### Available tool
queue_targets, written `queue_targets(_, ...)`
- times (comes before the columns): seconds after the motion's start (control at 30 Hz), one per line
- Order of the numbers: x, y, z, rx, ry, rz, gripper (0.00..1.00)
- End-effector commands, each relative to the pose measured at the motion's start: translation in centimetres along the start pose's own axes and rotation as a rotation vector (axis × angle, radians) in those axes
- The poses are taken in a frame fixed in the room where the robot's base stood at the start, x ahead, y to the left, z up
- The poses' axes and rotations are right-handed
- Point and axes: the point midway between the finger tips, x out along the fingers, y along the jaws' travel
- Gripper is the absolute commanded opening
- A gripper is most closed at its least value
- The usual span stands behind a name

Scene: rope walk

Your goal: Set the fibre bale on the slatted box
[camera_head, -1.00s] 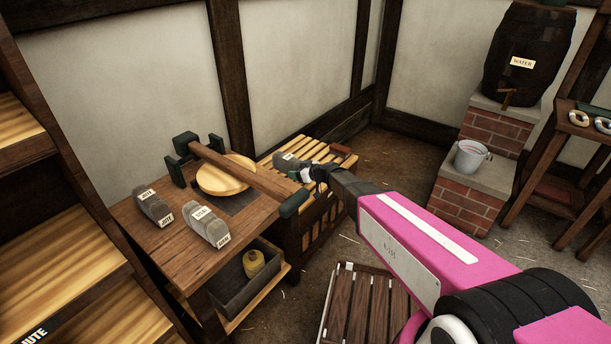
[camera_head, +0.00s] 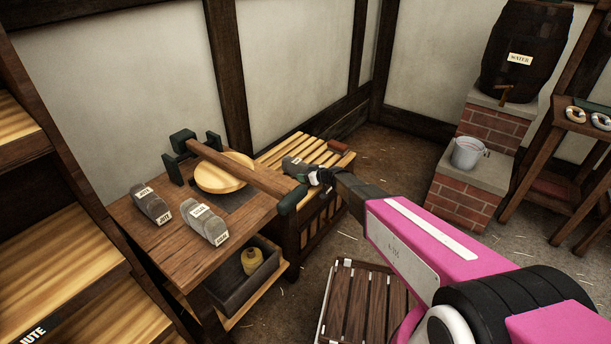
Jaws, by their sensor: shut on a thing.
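The fibre bale (camera_head: 291,165) is grey with a pale label, and part of it is hidden by my gripper. My gripper (camera_head: 314,177) is shut on its near right end. The bale lies over the slatted top of the slatted box (camera_head: 316,147), a wooden box with pale slats on top and upright slats on its side. I cannot tell whether the bale touches the slats.
Left of the box, a workbench (camera_head: 166,236) carries two more grey bales (camera_head: 151,205) (camera_head: 205,223), a round wooden disc (camera_head: 225,180) and a roller beam (camera_head: 242,170) reaching close to my gripper. A dark slatted crate (camera_head: 366,305) stands on the floor in front.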

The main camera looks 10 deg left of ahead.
Motion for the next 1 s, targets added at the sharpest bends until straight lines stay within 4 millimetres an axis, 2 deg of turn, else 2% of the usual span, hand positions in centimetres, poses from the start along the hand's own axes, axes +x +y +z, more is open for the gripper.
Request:
queue_targets(0.3, 0.1, 0.0, 0.2, 0.001, 0.001, 0.0, 0.32)
queue_targets(0.33, 0.1, 0.0, 0.2, 0.0, 0.0, 0.0, 0.69)
queue_targets(0.4, 0.1, 0.0, 0.2, 0.0, 0.0, 0.0, 0.85)
queue_targets(0.73, -0.1, -0.1, -0.1, 0.0, 0.001, 0.0, 0.85)
queue_targets(0.87, -1.6, -0.1, -0.1, 0.0, 0.0, 0.002, 0.85)
queue_targets(1.0, -4.3, -0.2, -0.1, 0.001, 0.001, 0.002, 0.85)
